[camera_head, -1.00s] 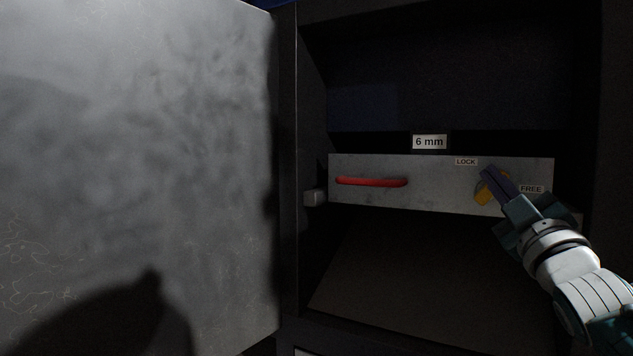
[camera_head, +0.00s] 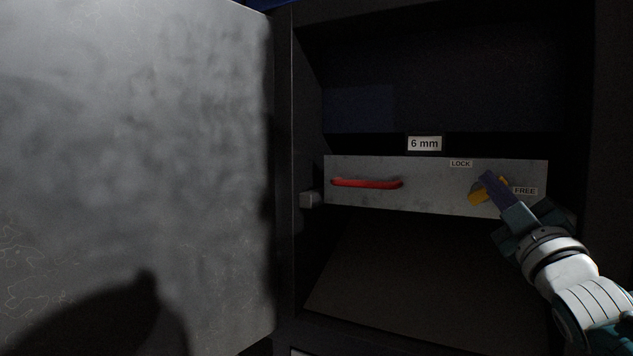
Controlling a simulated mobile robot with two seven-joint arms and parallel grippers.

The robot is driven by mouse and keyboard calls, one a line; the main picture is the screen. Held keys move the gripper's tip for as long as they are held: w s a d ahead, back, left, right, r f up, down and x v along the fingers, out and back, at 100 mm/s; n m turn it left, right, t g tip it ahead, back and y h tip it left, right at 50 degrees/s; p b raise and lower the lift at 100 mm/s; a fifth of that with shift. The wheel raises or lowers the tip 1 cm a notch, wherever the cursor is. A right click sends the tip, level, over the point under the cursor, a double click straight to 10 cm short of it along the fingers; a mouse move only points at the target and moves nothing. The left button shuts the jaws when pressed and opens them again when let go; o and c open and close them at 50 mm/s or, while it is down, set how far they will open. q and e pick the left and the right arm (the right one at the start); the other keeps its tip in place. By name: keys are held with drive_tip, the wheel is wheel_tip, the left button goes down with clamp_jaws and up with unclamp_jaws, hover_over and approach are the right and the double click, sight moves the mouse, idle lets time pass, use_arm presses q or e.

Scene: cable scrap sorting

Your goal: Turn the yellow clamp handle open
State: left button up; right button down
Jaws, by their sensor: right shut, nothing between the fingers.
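The yellow clamp handle (camera_head: 476,196) is on the right part of a grey metal drawer front (camera_head: 435,185), between a LOCK label (camera_head: 461,163) at upper left and a FREE label (camera_head: 525,191) at right. It lies slanted, from lower left to upper right. My right gripper (camera_head: 489,178) is shut and empty. Its dark purple fingers overlap the handle and hide its middle; I cannot tell whether they touch it. My left gripper is not in view.
A red bar handle (camera_head: 367,184) is on the drawer's left. A 6 mm label (camera_head: 425,143) sits above. A large grey door panel (camera_head: 140,150) fills the left side. The dark cabinet frame (camera_head: 285,180) surrounds the drawer, with open space below it.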

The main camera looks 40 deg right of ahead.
drive_tip(key=shift+d+f, duration=0.1)
drive_tip(key=shift+f, duration=0.15)
idle(0.5)
